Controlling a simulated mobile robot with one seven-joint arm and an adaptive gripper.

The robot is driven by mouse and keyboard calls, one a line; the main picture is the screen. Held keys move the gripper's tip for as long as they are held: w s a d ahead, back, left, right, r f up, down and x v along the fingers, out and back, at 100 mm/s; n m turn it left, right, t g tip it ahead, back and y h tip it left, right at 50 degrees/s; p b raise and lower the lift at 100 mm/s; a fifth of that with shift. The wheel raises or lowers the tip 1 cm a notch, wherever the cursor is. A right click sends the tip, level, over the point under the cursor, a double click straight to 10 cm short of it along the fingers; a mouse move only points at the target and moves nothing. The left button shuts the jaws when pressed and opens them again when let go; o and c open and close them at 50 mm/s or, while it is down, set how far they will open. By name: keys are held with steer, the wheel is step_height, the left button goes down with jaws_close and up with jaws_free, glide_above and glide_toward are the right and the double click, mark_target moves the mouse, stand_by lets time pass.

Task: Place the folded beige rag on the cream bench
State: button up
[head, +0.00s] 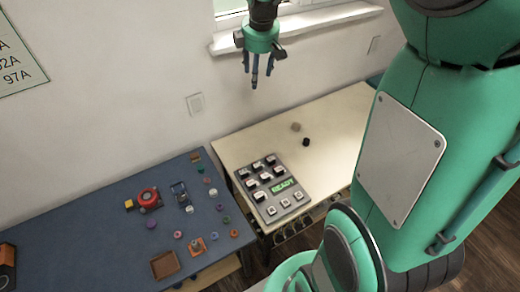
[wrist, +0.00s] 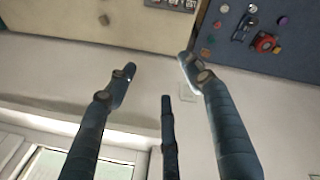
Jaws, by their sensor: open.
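The cream bench (head: 335,125) stands against the wall at the centre right of the head view; its edge shows at the top left of the wrist view (wrist: 80,28). A small greyish-beige item (head: 296,127) lies on it, perhaps the folded rag, but it is too small to be sure. My gripper (head: 255,82) hangs high in front of the wall and window, above and behind the bench. In the wrist view its fingers (wrist: 157,65) are spread apart with nothing between them. Nothing touches it.
A small black item (head: 306,142) and a grey button panel reading READY (head: 283,210) are on the cream bench. A blue table (head: 95,220) at left carries several small parts and a brown tray (head: 164,265). The bench's far right is partly hidden by my arm.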

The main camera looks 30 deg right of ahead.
steer(key=s+a+r+m+t, duration=0.1)
steer(key=s+a+r+m, duration=0.2)
steer(key=s+a, duration=0.35)
steer(key=s+a+r+m+t, duration=0.15)
steer(key=s+a, duration=0.25)
steer(key=s, duration=0.5)
steer(key=s+a+f+m, duration=0.1)
steer(key=s+a+m, duration=0.1)
steer(key=s, duration=0.5)
steer(key=s+a+f+m, duration=0.1)
steer(key=s+a+m, duration=0.2)
steer(key=s, duration=0.4)
steer(key=shift+s+a+m+y, duration=0.3)
steer(key=shift+a+m+y, duration=0.1)
steer(key=shift+a, duration=0.1)
steer(key=shift+f, duration=0.1)
step_height(320, 180, down, 3)
steer(key=b, duration=0.3)
